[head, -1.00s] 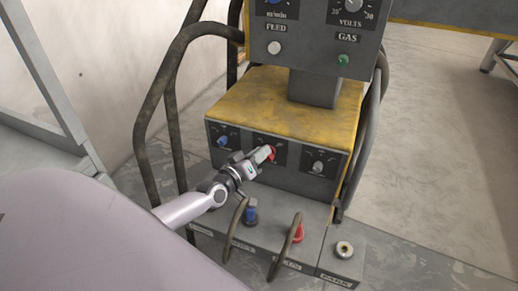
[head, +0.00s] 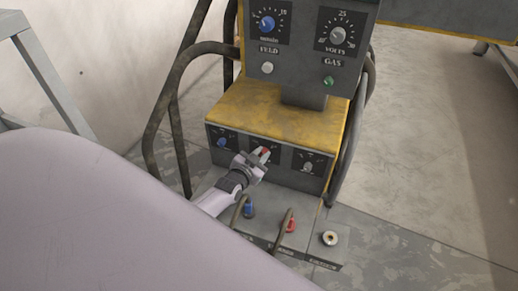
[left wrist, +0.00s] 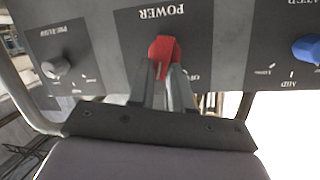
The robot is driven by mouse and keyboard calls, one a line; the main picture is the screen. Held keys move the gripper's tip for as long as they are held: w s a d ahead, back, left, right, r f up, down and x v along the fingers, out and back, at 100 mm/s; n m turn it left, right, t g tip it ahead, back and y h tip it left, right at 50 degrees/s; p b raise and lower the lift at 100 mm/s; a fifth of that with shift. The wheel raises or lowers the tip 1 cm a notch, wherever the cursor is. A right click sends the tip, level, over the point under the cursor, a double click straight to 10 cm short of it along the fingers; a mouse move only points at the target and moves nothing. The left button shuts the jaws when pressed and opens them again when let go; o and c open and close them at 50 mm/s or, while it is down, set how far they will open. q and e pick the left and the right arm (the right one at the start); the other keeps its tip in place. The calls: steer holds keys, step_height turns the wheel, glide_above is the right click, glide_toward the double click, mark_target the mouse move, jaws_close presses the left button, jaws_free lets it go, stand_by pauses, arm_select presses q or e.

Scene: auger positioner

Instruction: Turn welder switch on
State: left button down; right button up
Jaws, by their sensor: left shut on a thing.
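The red power switch (head: 264,150) sits in the middle of the welder's lower front panel. In the left wrist view the red switch (left wrist: 164,48) shows under the upside-down word POWER. My left gripper (head: 262,156) reaches the panel from the lower left. Its two fingers are shut on the red switch, as the left wrist view of the gripper (left wrist: 163,75) shows. The fingers hide part of the switch and some of the marks around it. My right gripper is in neither view.
A blue knob (head: 221,142) and a grey knob (head: 308,166) flank the switch. Blue and red connectors (head: 290,224) stand on the base below. Open floor (head: 430,140) lies to the right.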

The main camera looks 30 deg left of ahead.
arm_select(q)
steer(key=shift+d+r+m, duration=0.1)
steer(key=shift+d+m, duration=0.15)
steer(key=shift+m, duration=0.15)
steer(key=shift+w+d+f+m+g+y+p, duration=0.1)
steer(key=shift+d+f+m+g+y+p, duration=0.1)
steer(key=shift+m+y, duration=0.45)
steer(key=shift+w+d+f+m+g+y+p, duration=0.1)
steer(key=shift+m+g+y, duration=0.15)
steer(key=shift+m, duration=0.8)
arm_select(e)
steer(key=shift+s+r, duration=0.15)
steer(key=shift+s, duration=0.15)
arm_select(q)
steer(key=c, duration=1.1)
jaws_free()
steer(key=shift+o, duration=0.2)
steer(key=shift+s+r, duration=0.1)
steer(key=shift+s, duration=0.1)
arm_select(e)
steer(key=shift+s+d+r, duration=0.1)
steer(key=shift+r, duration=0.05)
